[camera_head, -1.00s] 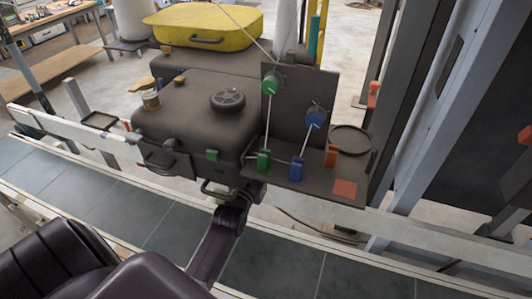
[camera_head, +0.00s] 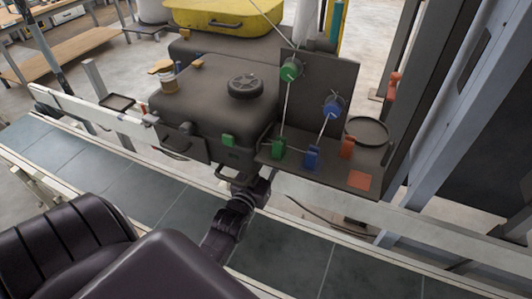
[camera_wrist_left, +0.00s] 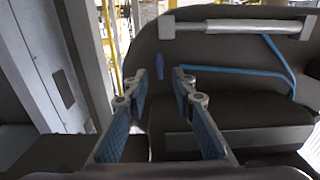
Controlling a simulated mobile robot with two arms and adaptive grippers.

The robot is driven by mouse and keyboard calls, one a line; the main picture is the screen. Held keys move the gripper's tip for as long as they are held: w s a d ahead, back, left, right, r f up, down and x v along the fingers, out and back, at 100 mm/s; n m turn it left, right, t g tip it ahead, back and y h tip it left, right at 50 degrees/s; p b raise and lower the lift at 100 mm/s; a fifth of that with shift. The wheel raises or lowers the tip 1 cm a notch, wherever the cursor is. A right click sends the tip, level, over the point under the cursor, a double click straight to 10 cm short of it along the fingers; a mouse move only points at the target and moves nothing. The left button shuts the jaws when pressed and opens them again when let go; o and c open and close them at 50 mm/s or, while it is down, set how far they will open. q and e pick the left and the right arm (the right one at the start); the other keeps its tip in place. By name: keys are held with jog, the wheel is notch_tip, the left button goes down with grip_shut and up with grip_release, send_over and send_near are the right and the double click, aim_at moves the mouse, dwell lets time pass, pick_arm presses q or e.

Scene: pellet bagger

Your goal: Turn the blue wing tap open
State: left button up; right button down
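In the left wrist view, a small upright blue piece (camera_wrist_left: 160,66), which looks like the blue wing tap, shows on a dark rounded surface. My left gripper (camera_wrist_left: 160,73) is open, its two fingers apart. The blue piece appears between the fingertips and beyond them, with no visible contact. In the head view, a blue round knob (camera_head: 333,106) sits on an upright dark panel, with a blue block (camera_head: 312,157) on the ledge below. I cannot tell whether either is the tap. No gripper fingers show in the head view.
A green knob (camera_head: 290,70), a green block (camera_head: 279,147) and an orange block (camera_head: 347,147) share the panel and ledge. A dark case-like body (camera_head: 215,105) stands left of them. In the wrist view, a grey bar (camera_wrist_left: 235,26) and blue tube (camera_wrist_left: 235,70) lie right.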

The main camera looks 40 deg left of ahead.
pick_arm(q)
jog(key=v, duration=0.6)
dwell(0.4)
jog(key=s+d+f+m+g+h+b, duration=0.1)
jog(key=s+d+f+g, duration=0.15)
jog(key=f, duration=0.95)
jog(key=s+d+f+g+h+b, duration=0.1)
jog(key=s+d+f+g+h, duration=0.2)
jog(key=f, duration=0.9)
jog(key=s+d+f+m+g+b, duration=0.1)
jog(key=s+d+f+g, duration=0.2)
jog(key=f, duration=0.9)
jog(key=s+d+f+m+g+b, duration=0.2)
jog(key=s+d+f+g, duration=0.15)
jog(key=s+f, duration=1)
jog(key=s+f+g, duration=0.2)
jog(key=s+f, duration=0.3)
jog(key=s, duration=0.4)
jog(key=s+f+m+g+b, duration=0.1)
jog(key=s+f, duration=0.3)
jog(key=s, duration=0.5)
jog(key=shift+s+a+f+g, duration=0.2)
jog(key=shift+a+f+g, duration=0.15)
jog(key=shift+g, duration=0.35)
